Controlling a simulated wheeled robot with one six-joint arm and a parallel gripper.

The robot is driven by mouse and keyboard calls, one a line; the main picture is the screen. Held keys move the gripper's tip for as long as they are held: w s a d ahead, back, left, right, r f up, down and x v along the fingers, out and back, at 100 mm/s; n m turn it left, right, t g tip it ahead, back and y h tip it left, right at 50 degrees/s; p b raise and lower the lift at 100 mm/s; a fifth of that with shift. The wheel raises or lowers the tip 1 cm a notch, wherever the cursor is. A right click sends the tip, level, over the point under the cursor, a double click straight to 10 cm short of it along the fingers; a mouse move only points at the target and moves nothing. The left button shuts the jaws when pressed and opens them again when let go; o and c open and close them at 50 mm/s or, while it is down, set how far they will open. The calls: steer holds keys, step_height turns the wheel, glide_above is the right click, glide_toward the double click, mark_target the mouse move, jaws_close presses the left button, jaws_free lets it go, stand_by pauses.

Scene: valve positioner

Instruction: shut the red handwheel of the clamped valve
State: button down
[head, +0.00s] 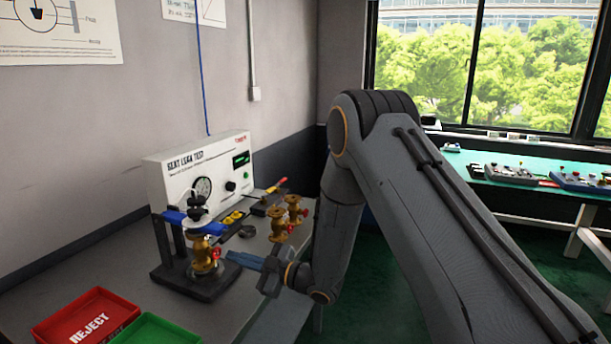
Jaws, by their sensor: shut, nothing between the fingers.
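The clamped valve (201,252) is a brass body held upright in a dark test stand on the grey bench. Its red handwheel (216,253) faces right, toward my gripper. My gripper (231,256) comes in from the right with its blue-grey fingers pointing at the handwheel. The fingers are shut and hold nothing. The tips are close to the handwheel; I cannot tell from this one view whether they touch it. How far the handwheel is turned cannot be read.
The stand (183,276) has a blue clamp (176,217) on top. Behind it is a white seat leak test panel (176,180) with a gauge. More brass valves (279,224) stand to the right. A red reject tray (68,326) and a green tray (158,332) lie in front.

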steer(key=shift+x, duration=0.9)
steer(key=shift+s, duration=0.1)
steer(key=shift+s+a+f+b, duration=0.15)
steer(key=shift+s+f+b, duration=0.2)
steer(key=shift+b, duration=0.1)
steer(key=shift+s+a+f, duration=0.15)
steer(key=shift+s, duration=0.1)
steer(key=shift+s+a, duration=0.15)
steer(key=shift+s, duration=0.25)
stand_by(0.6)
steer(key=shift+f+b, duration=0.15)
steer(key=shift+b, duration=0.15)
steer(key=shift+f, duration=0.3)
steer(key=shift+p+v, duration=0.35)
steer(key=shift+v, duration=2.7)
